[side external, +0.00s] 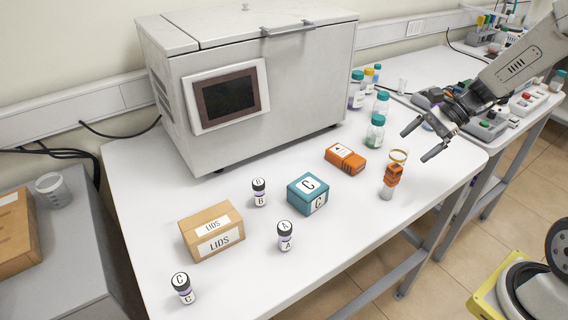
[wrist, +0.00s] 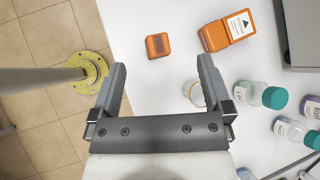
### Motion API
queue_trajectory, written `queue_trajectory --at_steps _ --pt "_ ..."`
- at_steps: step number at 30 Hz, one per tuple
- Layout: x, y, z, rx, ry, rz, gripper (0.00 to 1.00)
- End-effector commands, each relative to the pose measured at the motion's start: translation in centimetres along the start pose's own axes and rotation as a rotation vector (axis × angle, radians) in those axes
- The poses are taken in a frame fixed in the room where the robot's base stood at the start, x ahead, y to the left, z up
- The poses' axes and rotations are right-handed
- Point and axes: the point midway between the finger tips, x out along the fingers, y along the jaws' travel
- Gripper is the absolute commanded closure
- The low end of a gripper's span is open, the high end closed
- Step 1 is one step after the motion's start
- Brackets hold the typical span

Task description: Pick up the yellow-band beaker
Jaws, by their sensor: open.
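The yellow-band beaker (side external: 399,156) is a small clear glass with a yellow band, standing near the right edge of the white table. In the side view its lower part is hidden behind a small orange device. In the wrist view the beaker (wrist: 190,95) shows beside the inner side of the right finger, partly covered by it. My gripper (side external: 415,146) is open and empty, and it hangs above the table edge near the beaker. In the wrist view my gripper's (wrist: 162,62) jaws are wide apart with nothing held between them.
The small orange device (side external: 393,174) stands close in front of the beaker. An orange box (side external: 345,159) lies to its left. A green-capped bottle (side external: 375,132) and other bottles stand behind. A teal box (side external: 307,194), lids box (side external: 211,231) and large grey machine (side external: 285,110) are farther left.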

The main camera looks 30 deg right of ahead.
Motion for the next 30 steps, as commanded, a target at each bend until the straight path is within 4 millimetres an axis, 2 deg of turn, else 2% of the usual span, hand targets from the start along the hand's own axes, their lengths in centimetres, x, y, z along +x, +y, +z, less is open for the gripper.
queue_trajectory --at_steps 1,6,16,30 --pt "-0.8 -0.7 -1.2 0.086 -0.042 -0.051 0.0" --pt "-3.2 -2.6 -3.7 0.29 -0.169 -0.19 0.0" --pt "-7.5 -4.6 -8.0 0.529 -0.356 -0.392 0.0" --pt "-1.8 -3.0 -13.0 0.532 -0.359 -0.389 0.0"
